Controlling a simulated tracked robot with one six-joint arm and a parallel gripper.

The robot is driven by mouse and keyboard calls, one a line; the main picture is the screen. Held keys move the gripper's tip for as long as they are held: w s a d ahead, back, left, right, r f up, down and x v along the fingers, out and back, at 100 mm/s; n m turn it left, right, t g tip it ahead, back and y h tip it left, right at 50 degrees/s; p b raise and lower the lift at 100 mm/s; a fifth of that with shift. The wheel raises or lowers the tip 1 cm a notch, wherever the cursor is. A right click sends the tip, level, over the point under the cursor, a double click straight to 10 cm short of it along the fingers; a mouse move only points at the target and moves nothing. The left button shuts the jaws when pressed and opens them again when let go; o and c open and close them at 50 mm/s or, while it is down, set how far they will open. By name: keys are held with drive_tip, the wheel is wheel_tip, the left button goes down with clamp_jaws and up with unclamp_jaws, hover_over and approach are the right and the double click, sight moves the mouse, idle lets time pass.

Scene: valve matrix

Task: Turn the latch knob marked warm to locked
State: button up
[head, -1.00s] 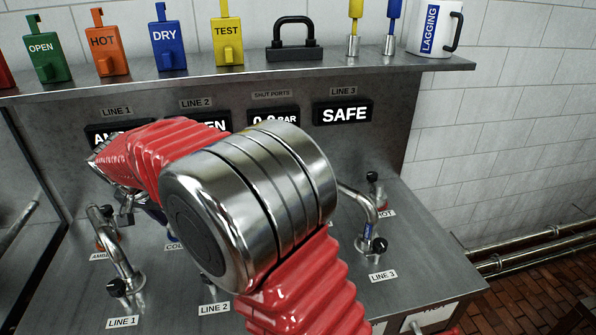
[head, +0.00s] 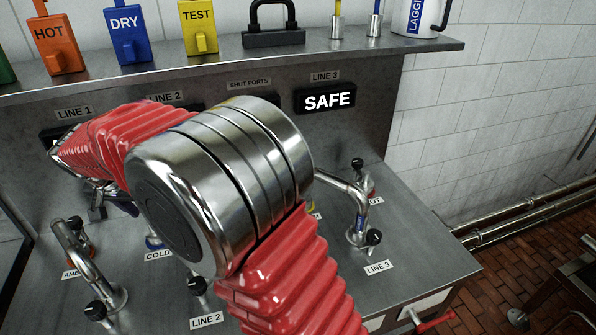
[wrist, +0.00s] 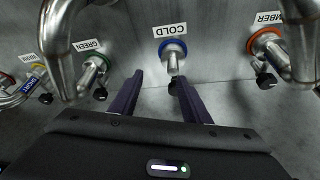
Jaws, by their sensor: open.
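I cannot read a label saying warm in any view. In the wrist view a label by a yellow ring (wrist: 38,68) at far left is too small to read. My gripper (wrist: 159,78) is open, its two dark purple fingers apart with nothing held between them. Beyond the fingertips is a blue-ringed port (wrist: 173,48) marked COLD, with a small black knob (wrist: 173,86) beside it. A green-ringed port (wrist: 98,62) marked GREEN is to the left, an orange-ringed one (wrist: 264,40) marked AMBER to the right. In the head view my arm hides much of the panel's middle.
Curved metal pipes (wrist: 62,50) stand close to my gripper in the wrist view. In the head view a LINE 3 pipe (head: 350,195) stands at right, a LINE 1 pipe (head: 85,255) at left.

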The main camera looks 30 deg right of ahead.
drive_tip(key=shift+o, duration=0.5)
drive_tip(key=s+d+r, duration=0.2)
drive_tip(key=s, duration=0.2)
drive_tip(key=s+d+r+n, duration=0.1)
drive_tip(key=s+d+r, duration=0.1)
drive_tip(key=s+d, duration=0.1)
drive_tip(key=s+d+r+n+y, duration=0.1)
drive_tip(key=s+d+r, duration=0.2)
drive_tip(key=s, duration=0.1)
drive_tip(key=shift+s+d+r+t, duration=0.1)
drive_tip(key=shift+s+d+t, duration=0.1)
drive_tip(key=shift+s+t, duration=0.15)
drive_tip(key=shift+s+d+n+y, duration=0.6)
drive_tip(key=shift+s+d+n, duration=2.35)
drive_tip(key=shift+s, duration=4.9)
drive_tip(key=w+d+m, duration=0.2)
drive_tip(key=w+d, duration=1.1)
drive_tip(key=w, duration=0.1)
drive_tip(key=w+d+f, duration=0.3)
drive_tip(key=w+d, duration=0.2)
drive_tip(key=d, duration=0.3)
drive_tip(key=w+d+f, duration=0.4)
drive_tip(key=w+d, duration=0.1)
drive_tip(key=d, duration=0.3)
drive_tip(key=shift+d+m, duration=0.2)
drive_tip(key=shift+m, duration=0.25)
drive_tip(key=shift+w+f, duration=0.1)
drive_tip(key=shift+f, duration=0.1)
